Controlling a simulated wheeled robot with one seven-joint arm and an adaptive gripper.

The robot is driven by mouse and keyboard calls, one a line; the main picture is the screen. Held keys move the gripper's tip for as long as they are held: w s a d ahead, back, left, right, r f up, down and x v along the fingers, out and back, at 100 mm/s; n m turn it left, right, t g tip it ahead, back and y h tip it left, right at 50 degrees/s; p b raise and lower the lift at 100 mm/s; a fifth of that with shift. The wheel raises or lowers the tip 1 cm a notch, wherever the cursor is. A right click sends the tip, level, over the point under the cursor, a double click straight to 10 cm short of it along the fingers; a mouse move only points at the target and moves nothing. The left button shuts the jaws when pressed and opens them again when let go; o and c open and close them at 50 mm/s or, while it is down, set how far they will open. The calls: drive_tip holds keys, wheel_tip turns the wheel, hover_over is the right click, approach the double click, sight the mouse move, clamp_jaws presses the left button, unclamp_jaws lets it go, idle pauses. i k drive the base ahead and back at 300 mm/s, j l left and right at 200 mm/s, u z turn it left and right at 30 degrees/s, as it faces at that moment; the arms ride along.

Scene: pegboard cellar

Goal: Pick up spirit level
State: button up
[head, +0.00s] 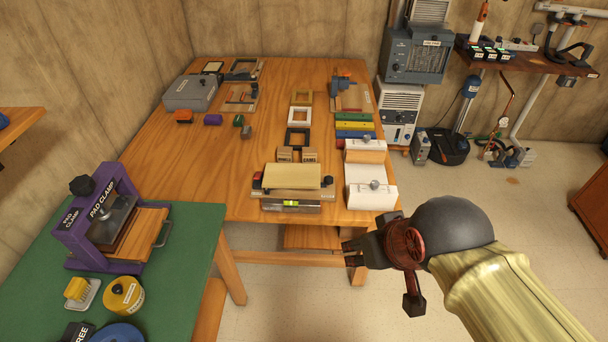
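The spirit level (291,205) is a silver-grey bar with a bright yellow-green vial in its middle. It lies along the front edge of the wooden table, just in front of a board with a pale yellow block (292,176) on it. My gripper (348,254) is in front of the table, to the right of and nearer than the level, apart from it. Its dark fingers point left. They are small and seen from the side, so I cannot tell how far apart they are. I see nothing held in them.
A white jig with round knobs (370,197) stands right of the level. Several frames, coloured bars and a grey case (190,93) stand farther back on the wooden table (190,150). A green-topped bench (175,270) with a purple pad clamp (85,222) is at left. Floor right is open.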

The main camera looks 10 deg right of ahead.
sight(267, 204)
drive_tip(key=i+j+u, duration=0.1)
drive_tip(key=i+u, duration=1.05)
drive_tip(key=k+l, duration=0.05)
drive_tip(key=k, duration=0.05)
